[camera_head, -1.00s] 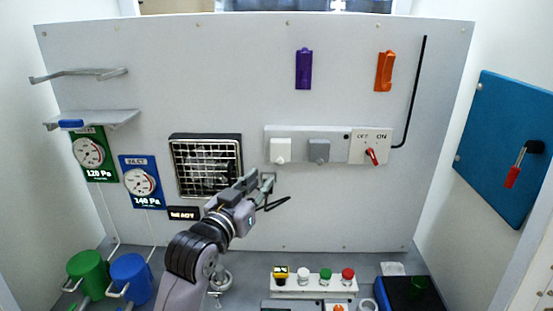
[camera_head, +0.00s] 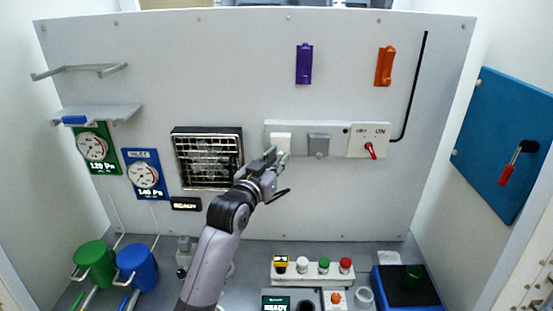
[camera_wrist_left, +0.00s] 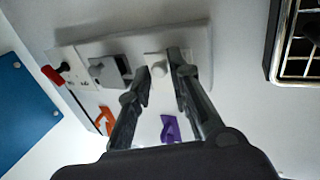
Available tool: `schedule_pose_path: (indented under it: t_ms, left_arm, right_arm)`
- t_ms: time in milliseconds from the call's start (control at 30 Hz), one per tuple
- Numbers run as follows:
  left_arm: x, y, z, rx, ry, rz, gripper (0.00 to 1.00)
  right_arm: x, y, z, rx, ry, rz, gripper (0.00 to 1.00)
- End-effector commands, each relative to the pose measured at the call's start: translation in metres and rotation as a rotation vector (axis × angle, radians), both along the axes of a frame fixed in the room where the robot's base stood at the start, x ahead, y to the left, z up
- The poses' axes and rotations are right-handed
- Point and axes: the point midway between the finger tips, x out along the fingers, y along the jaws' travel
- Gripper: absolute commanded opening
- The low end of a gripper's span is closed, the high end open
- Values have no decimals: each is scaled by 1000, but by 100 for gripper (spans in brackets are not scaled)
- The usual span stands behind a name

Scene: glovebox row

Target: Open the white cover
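The white cover (camera_head: 281,141) is a small pale block at the left end of a light grey strip on the back panel. It looks closed. My left gripper (camera_head: 277,155) is at its lower edge in the head view. In the left wrist view, the gripper (camera_wrist_left: 160,68) is open, with its two dark fingers apart. The white cover (camera_wrist_left: 156,62) shows between and just beyond the fingertips, partly hidden by them. I cannot tell whether they touch it. My right gripper is in neither view.
A grey cover (camera_head: 319,145) and a red-handled switch (camera_head: 370,150) sit to the right on the same strip. A fan grille (camera_head: 208,160) is to the left. Purple (camera_head: 304,64) and orange (camera_head: 384,66) handles are above. Several buttons stand on a box (camera_head: 313,271) below.

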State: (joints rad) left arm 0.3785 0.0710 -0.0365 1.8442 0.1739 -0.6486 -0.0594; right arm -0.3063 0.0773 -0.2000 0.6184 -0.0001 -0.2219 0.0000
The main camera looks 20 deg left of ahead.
Motion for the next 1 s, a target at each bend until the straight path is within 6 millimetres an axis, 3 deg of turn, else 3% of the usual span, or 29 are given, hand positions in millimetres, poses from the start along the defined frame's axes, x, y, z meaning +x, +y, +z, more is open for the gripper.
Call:
schedule_pose_path:
  t_ms: [233, 667, 1000]
  left_arm:
    - [0, 0, 0, 0, 1, 0, 0]
    - [-1, 0, 1, -4, 15, 0, 0]
    - [-7, -2, 15, -50, 175, 1, 0]
  right_arm:
    - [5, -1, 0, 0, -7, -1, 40]
    - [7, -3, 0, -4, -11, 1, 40]
    - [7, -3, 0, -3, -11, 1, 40]
